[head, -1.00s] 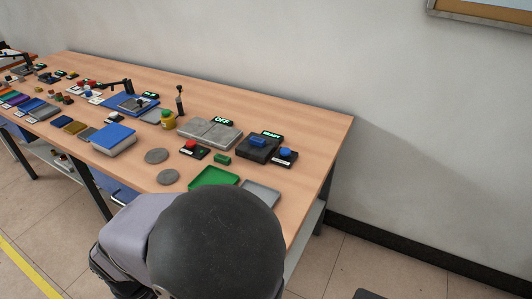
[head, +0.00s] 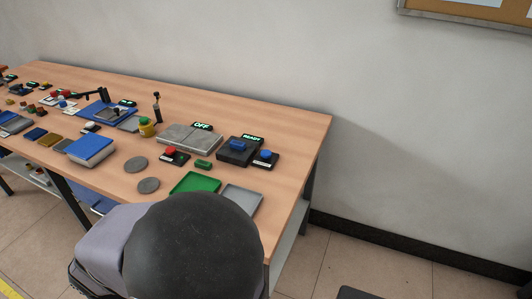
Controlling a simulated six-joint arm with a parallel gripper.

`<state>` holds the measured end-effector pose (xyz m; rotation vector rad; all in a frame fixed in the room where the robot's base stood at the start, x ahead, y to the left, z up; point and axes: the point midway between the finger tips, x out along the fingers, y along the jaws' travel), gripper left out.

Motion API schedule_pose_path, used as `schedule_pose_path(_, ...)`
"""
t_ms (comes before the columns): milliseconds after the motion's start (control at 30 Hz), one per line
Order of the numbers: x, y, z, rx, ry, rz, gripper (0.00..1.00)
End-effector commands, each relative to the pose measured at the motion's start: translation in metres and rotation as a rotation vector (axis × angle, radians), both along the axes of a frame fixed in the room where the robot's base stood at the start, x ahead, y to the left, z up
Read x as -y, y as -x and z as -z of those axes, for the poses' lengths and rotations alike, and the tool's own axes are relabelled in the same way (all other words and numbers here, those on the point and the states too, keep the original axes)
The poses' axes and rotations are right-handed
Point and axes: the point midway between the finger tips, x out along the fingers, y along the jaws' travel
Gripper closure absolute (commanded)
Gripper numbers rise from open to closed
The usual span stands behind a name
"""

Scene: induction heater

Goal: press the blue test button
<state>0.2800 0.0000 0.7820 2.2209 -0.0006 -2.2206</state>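The blue test button (head: 266,154) is a round blue cap on a small black box near the right end of the wooden table. It stands just right of a dark block (head: 236,153) with a blue piece (head: 238,146) on top and a green "READY" sign (head: 252,138) behind it. My arm's large dark rounded joint fills the bottom middle of the view. My gripper does not show, so its opening is hidden.
A green tray (head: 196,184) and a grey tray (head: 242,199) lie in front of the button. A red button (head: 171,152), a small green block (head: 203,165) and a grey plate with an "OFF" sign (head: 202,126) are to its left. The table's right edge (head: 318,160) is bare.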

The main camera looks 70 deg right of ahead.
Motion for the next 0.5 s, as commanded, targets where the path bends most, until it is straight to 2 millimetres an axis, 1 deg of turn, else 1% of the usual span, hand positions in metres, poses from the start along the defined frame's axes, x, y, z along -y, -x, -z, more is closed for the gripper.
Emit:
schedule_pose_path(33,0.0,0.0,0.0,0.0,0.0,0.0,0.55)
schedule_pose_path(67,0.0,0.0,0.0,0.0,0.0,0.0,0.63)
schedule_pose_path(100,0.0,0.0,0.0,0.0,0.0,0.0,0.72)
schedule_pose_path(167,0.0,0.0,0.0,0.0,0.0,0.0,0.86)
schedule_pose_path(200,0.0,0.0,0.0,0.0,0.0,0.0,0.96)
schedule_pose_path(233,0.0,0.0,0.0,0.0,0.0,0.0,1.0)
schedule_pose_path(500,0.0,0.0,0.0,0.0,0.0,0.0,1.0)
